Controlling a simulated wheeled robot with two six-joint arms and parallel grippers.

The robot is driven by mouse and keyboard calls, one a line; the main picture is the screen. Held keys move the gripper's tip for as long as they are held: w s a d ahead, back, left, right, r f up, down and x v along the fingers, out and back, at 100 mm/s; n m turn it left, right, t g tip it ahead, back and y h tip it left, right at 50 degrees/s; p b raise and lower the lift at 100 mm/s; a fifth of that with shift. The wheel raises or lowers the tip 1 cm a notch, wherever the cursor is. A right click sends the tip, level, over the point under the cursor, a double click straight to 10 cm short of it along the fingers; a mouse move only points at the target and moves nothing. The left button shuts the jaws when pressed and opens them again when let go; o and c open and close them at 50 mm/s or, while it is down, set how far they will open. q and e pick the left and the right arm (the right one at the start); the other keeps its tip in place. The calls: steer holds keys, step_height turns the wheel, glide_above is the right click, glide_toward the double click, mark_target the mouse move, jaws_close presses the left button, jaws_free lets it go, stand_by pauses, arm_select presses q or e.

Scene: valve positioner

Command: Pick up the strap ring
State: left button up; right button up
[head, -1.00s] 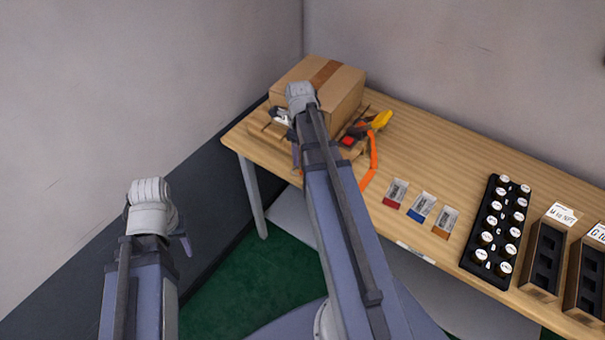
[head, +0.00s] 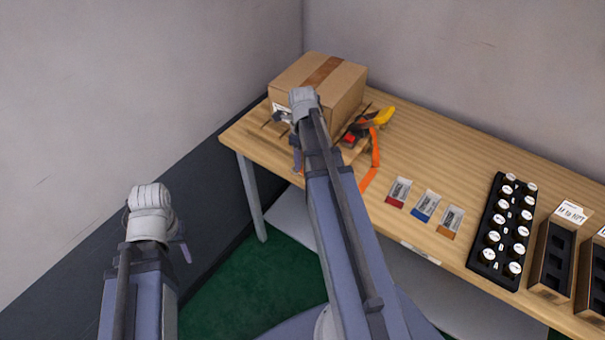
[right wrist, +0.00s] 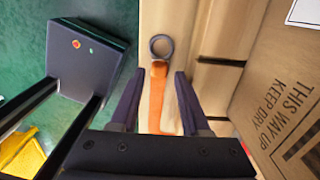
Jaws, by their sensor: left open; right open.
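The strap ring (right wrist: 162,47) is a dark grey ring at the end of an orange strap (right wrist: 160,85) in the right wrist view. It lies on light wood at the table's edge, just ahead of my right gripper (right wrist: 158,78). The right gripper's two fingers are apart on either side of the strap, with nothing clamped between them. In the head view the right gripper (head: 297,158) is at the table's left end, by the carton, and my arm hides the ring. My left gripper (head: 184,248) is open, off the table at the lower left.
A cardboard carton (head: 335,85) sits on a wooden pallet close to the right gripper. Three small packets, a black tray of vials (head: 498,250) and brown boxes (head: 553,255) stand further right.

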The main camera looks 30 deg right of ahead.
step_height(320, 180, down, 4)
steer(key=b, duration=0.3)
steer(key=shift+c, duration=0.2)
jaws_close()
